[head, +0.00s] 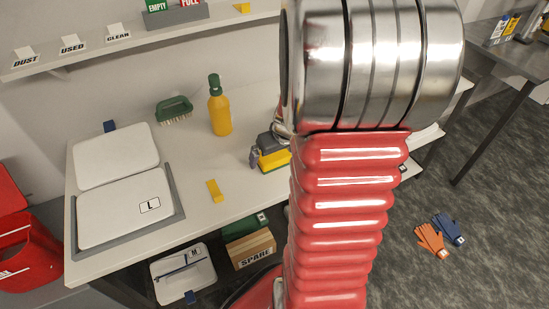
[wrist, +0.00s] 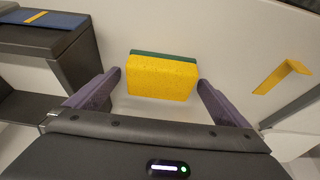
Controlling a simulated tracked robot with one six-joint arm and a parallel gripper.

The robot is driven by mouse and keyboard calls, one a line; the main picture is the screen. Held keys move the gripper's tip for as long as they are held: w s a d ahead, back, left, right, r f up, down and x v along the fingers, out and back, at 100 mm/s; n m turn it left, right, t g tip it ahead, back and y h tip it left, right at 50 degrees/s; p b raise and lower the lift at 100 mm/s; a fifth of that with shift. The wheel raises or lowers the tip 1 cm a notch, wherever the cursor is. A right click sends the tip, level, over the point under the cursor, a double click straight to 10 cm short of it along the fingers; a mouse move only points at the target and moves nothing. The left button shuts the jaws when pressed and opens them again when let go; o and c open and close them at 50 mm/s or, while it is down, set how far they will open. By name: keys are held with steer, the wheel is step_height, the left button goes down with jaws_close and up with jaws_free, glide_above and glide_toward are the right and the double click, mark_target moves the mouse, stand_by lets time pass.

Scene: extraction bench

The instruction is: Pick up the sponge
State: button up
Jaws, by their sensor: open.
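The sponge (wrist: 165,78) is a yellow block with a dark green layer on its far side in the wrist view. It lies on the pale bench top. My gripper (wrist: 159,82) is open, with one purple-grey finger on each side of the sponge. Gaps show between both fingers and the sponge, and the fingertips reach about level with it. In the head view the yellow of the sponge (head: 273,159) shows beside my grey gripper (head: 262,150), partly hidden by the gripper and my red arm.
A yellow bottle (head: 220,112) and a green brush (head: 174,108) stand behind, to the left. A small yellow piece (head: 214,191) lies nearer the front edge. White lidded trays (head: 115,160) fill the bench's left end. A labelled shelf (head: 140,40) runs above.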

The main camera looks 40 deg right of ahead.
mark_target(274, 155)
steer(key=shift+w+f, duration=0.1)
steer(key=shift+f, duration=0.25)
stand_by(0.3)
steer(key=c, duration=1.1)
steer(key=shift+r, duration=0.1)
step_height(274, 155, up, 10)
steer(key=shift+f, duration=0.1)
stand_by(0.5)
